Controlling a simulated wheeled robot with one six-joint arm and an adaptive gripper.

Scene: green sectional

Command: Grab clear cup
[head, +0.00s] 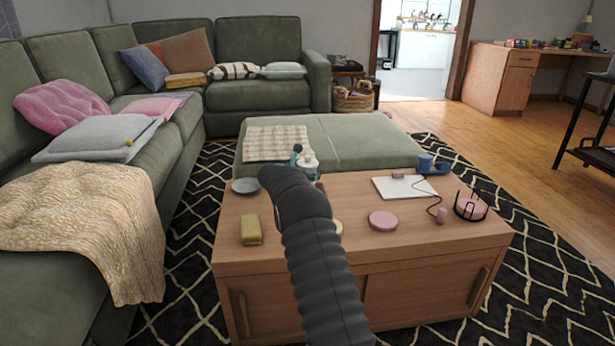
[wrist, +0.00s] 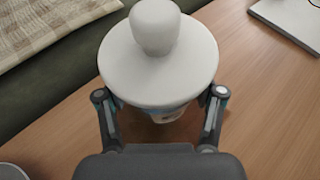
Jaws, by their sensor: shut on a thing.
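A white round lid-like top with a rounded knob (wrist: 158,55) fills the upper middle of the wrist view. A narrower body shows just under it and is mostly hidden, so I cannot tell whether it is clear. My gripper (wrist: 161,112) has a finger on each side of this body, shut on it. In the head view, my gripper (head: 299,160) is at the far side of the wooden table, with the small white-topped thing (head: 309,163) partly hidden by my arm. I cannot tell whether it touches the table.
The wooden table (head: 355,200) holds a grey dish (head: 245,185), a yellow sponge-like block (head: 251,230), a pink disc (head: 382,221), a white pad (head: 405,187), a blue cup (head: 426,163) and a black wire holder (head: 471,206). A green ottoman (head: 370,145) stands behind.

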